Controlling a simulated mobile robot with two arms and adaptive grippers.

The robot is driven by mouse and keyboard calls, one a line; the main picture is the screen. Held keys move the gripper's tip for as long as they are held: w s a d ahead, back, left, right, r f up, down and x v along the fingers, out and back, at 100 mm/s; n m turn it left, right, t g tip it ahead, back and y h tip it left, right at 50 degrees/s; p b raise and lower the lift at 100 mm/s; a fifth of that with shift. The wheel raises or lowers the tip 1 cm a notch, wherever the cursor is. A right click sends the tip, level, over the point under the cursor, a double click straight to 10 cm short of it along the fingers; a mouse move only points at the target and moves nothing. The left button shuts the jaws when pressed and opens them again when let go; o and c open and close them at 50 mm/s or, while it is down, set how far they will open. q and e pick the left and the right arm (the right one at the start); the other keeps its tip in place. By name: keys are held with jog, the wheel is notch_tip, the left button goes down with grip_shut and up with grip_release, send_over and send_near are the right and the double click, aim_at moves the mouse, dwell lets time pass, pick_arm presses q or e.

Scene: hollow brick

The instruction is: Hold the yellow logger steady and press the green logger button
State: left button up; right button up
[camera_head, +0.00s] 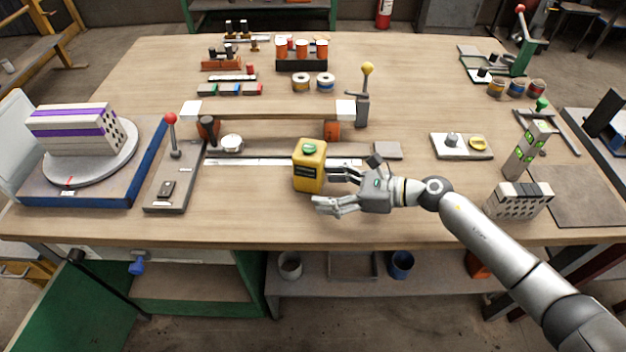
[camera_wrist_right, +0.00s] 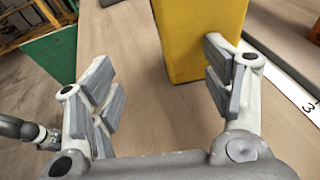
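The yellow logger (camera_head: 309,172) stands upright on the workbench near its front middle, with the green button (camera_head: 309,148) on its top. My right gripper (camera_head: 328,188) comes in from the right, close to the logger's right and front side. In the right wrist view the gripper (camera_wrist_right: 160,95) is open with nothing between its fingers. The yellow logger (camera_wrist_right: 198,35) stands ahead of it, nearer the right-hand finger, whose tip overlaps its lower edge; I cannot tell if they touch. The button is out of the wrist view.
A scale strip (camera_head: 245,161) lies behind and beside the logger. A red-knobbed lever (camera_head: 172,150) and a turntable (camera_head: 83,160) are at left.

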jog(key=shift+b+x, duration=0.35)
jog(key=shift+x, duration=1.1)
jog(key=shift+d+f, duration=0.1)
jog(key=shift+c, duration=0.4)
grip_shut()
jog(key=c, duration=1.5)
grip_release()
jog(key=o, duration=1.6)
jog(key=shift+c, duration=0.2)
